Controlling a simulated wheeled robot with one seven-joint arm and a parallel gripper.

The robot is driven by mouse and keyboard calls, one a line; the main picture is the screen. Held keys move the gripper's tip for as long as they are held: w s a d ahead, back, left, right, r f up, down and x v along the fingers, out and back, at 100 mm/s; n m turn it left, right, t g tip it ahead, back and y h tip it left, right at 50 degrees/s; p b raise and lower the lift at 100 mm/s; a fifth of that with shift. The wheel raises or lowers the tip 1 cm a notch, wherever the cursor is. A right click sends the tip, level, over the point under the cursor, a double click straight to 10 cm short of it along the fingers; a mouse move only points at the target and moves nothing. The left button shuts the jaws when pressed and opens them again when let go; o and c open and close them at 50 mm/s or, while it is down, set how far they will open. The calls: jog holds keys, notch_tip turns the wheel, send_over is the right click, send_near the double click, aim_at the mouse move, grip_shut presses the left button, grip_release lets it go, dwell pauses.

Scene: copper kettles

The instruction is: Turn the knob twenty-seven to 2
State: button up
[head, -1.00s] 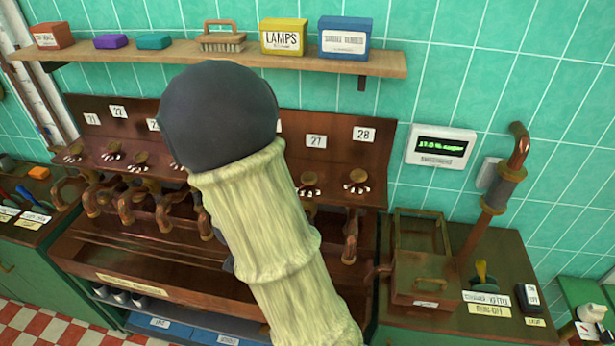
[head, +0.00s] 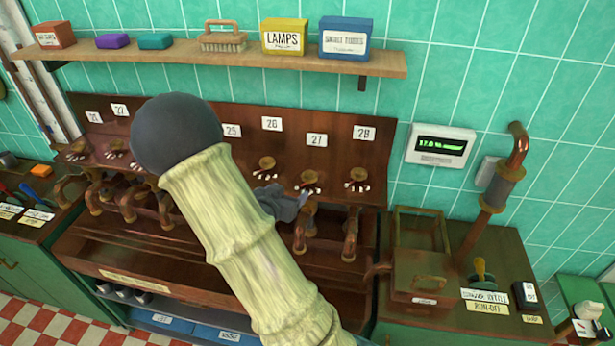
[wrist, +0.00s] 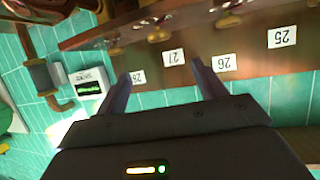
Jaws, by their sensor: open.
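Knob twenty-seven (head: 310,178) is a small brass knob with white marks under it, on the dark wooden panel below the label 27 (head: 316,140). In the wrist view, which is upside down, the label 27 (wrist: 173,57) shows between my open fingers, with a brass knob (wrist: 158,34) above it. My gripper (head: 303,198) is dark grey, open and empty, just below and left of knob twenty-seven in the head view. It also shows in the wrist view (wrist: 165,85). Which mark the knob points at is too small to tell.
Knob 28 (head: 357,177) and knob 26 (head: 267,165) flank it closely. Copper pipes (head: 350,235) hang below the panel. A shelf with boxes (head: 230,65) runs above. A display (head: 441,145) is on the wall at right. My arm hides the panel's middle left.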

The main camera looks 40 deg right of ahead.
aim_at(308, 176)
jog(key=p+x, duration=0.5)
jog(key=x, duration=1)
jog(key=shift+w+d+f, duration=0.1)
jog(key=shift+d, duration=0.05)
jog(key=c, duration=1)
